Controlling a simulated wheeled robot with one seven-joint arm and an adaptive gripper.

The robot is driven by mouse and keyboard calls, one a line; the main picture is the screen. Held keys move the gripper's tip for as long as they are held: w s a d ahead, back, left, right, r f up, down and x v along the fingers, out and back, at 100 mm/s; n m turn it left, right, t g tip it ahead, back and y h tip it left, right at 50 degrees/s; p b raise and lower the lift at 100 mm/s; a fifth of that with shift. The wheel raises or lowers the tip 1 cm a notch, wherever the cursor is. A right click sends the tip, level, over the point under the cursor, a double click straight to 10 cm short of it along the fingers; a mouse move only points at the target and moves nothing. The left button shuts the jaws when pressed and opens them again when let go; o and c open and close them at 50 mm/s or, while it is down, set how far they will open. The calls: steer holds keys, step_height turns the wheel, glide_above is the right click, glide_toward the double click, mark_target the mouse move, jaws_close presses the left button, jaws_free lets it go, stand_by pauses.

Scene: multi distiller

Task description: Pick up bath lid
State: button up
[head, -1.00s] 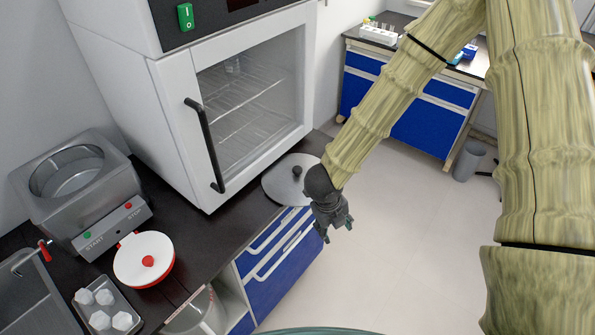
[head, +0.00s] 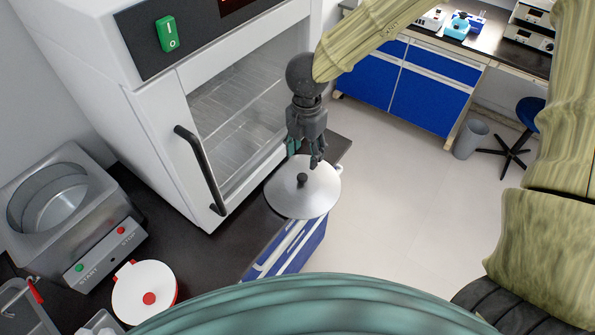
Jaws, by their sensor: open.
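The bath lid, a round grey metal disc (head: 318,197) with a dark knob (head: 302,181) at its centre, lies on the black counter near its right corner, in front of the white oven. My gripper (head: 304,158) is open and empty, pointing down just above the far part of the lid, slightly behind the knob. I cannot tell the exact gap between the fingertips and the lid. The steel water bath (head: 52,205) stands open-topped at the far left, with START and STOP buttons on its front.
The white oven (head: 160,130) with a black handle (head: 200,170) stands close left of my gripper. A white lid with red trim (head: 140,290) sits on the counter at lower left. Blue drawers (head: 300,245) are below the counter. Floor (head: 400,190) to the right is clear.

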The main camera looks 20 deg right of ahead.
steer(key=shift+s+f, duration=0.1)
steer(key=shift+f, duration=0.3)
glide_above(302, 176)
steer(key=f, duration=0.3)
steer(key=f+p, duration=0.1)
steer(key=shift+w+d+f, duration=0.15)
steer(key=shift+w+d, duration=0.05)
steer(key=shift+d, duration=0.05)
steer(key=shift+s+f, duration=0.15)
steer(key=shift+s, duration=0.05)
steer(key=shift+f+p, duration=0.3)
steer(key=shift+f, duration=0.05)
steer(key=shift+a+f+p, duration=0.2)
steer(key=shift+f+p, duration=0.5)
steer(key=shift+f, duration=1.45)
steer(key=shift+c, duration=0.2)
jaws_close()
